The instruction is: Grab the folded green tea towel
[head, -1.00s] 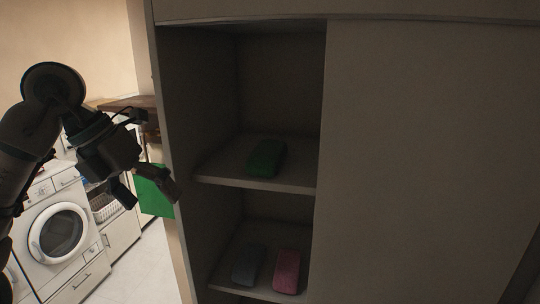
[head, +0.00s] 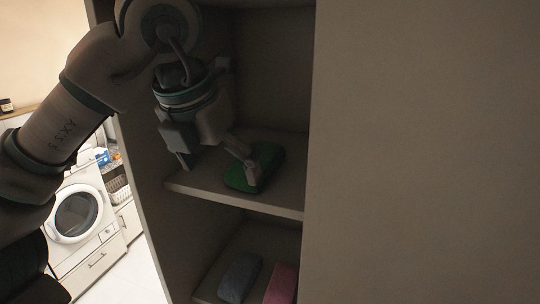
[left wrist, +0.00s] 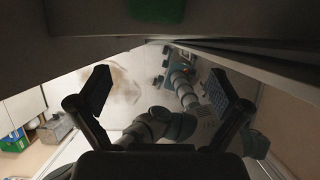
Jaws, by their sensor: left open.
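The folded green tea towel (head: 270,166) lies on the upper shelf of the cabinet. A strip of green (left wrist: 155,9) shows at the top of the left wrist view. My left gripper (head: 215,158) is inside the compartment, pointing down, with its jaws apart. Its right finger overlaps the towel in the head view, and its left finger is to the left of the towel; I cannot tell whether it touches the towel. In the left wrist view the gripper (left wrist: 162,91) is open, with nothing between its fingers. My right gripper does not show in the head view.
The upper shelf (head: 240,199) has an edge just in front of the towel. A grey folded cloth (head: 239,277) and a pink one (head: 282,284) lie on the shelf below. A flat panel (head: 420,150) closes off the right. A washing machine (head: 78,214) stands at the left.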

